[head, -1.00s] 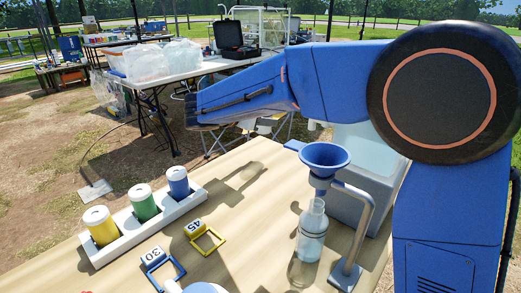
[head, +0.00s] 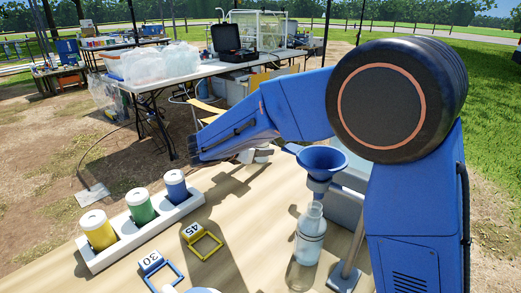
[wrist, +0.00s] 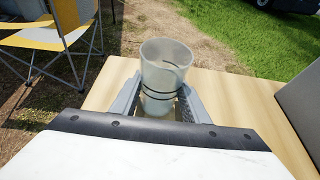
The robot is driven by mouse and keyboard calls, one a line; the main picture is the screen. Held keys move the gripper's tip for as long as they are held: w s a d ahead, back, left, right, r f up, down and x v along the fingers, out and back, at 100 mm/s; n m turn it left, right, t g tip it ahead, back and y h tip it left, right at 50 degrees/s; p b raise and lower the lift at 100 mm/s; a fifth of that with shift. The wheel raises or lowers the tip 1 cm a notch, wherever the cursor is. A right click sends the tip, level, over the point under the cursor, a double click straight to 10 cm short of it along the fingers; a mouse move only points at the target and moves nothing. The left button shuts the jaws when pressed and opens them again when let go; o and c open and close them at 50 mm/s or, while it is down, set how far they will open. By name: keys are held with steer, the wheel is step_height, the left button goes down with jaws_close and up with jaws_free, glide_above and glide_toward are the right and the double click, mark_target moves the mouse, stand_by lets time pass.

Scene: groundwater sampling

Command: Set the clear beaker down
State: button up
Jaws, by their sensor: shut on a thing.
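The clear beaker (wrist: 166,62) stands upright between the fingers of my gripper (wrist: 160,98) in the wrist view, with two dark lines around it. My gripper is shut on its sides. I cannot tell whether the beaker's base touches the table.
A blue funnel (head: 322,160) on a stand sits above a clear bottle (head: 310,237). A white rack (head: 131,237) holds yellow, green and blue containers. Frames marked 45 (head: 207,247) and 30 (head: 163,284) lie in front. A folding chair (wrist: 45,32) stands beyond the table.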

steer(key=o, duration=1.2)
steer(key=shift+f, duration=0.15)
steer(key=shift+c, duration=0.2)
steer(key=shift+s+a+r, duration=0.15)
steer(key=shift+r, duration=0.1)
steer(key=v, duration=1.1)
steer(key=shift+s+a+r, duration=0.15)
steer(key=shift+s, duration=0.05)
steer(key=shift+s, duration=0.15)
